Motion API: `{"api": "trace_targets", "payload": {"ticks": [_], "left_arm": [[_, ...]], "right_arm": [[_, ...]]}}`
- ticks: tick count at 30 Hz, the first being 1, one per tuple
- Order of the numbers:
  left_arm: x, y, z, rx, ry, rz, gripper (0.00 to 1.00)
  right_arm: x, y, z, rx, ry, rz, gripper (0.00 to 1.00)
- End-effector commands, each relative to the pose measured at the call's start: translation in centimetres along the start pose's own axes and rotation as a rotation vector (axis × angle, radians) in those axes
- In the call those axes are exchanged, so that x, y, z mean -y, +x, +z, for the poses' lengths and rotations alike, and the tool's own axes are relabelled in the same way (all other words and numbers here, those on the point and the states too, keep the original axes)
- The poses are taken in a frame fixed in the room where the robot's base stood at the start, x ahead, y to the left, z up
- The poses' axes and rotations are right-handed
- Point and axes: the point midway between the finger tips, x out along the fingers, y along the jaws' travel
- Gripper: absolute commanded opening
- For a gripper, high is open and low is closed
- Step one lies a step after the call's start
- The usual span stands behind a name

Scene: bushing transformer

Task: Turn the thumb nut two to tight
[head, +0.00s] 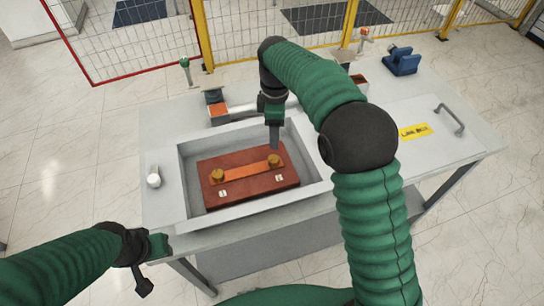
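A reddish-brown block (250,191) lies in the grey recessed tray (188,177) of the workbench. An orange bar (246,172) runs across its top, with a brass thumb nut at the left end (217,176) and another at the right end (273,160). Small white labels sit on the block; I cannot read them. My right gripper (274,142) points down just above the right nut, apart from it as far as I can tell. Its fingers look like one narrow shape, so their opening is unclear. My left gripper (143,284) hangs off the bench's front left, its fingers unclear.
A small white knob-like item (153,178) stands left of the tray. A blue device (401,61) sits at the back right. A yellow label (415,131) and a grey handle (449,119) are on the right. Fixtures and a yellow-framed fence stand behind.

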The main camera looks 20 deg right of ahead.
Motion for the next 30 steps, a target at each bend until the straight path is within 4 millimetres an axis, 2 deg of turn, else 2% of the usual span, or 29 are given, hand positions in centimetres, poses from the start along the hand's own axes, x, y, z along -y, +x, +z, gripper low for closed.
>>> {"api": "trace_targets", "payload": {"ticks": [1,6,13,18,25,30], "left_arm": [[0.0,0.2,0.0,0.0,0.0,0.0,0.36],[0.0,0.3,0.1,0.0,0.0,0.0,0.36],[0.0,0.3,0.1,0.0,0.0,0.0,0.36],[0.0,0.3,0.1,0.0,0.0,0.0,0.36],[0.0,0.3,0.1,0.0,0.0,0.0,0.36],[0.0,0.3,0.1,0.0,0.0,0.0,0.36]], "right_arm": [[0.1,1.6,-0.1,0.002,-0.001,-0.005,0.57],[0.2,6.0,-0.1,0.002,0.0,-0.004,0.57],[0.2,10.6,-0.1,0.0,0.0,-0.001,0.57],[0.1,11.7,-0.1,-0.001,0.001,0.002,0.57],[0.1,11.8,-0.1,-0.001,0.001,0.002,0.55],[0.1,11.8,-0.1,-0.001,0.001,0.002,0.33]]}}
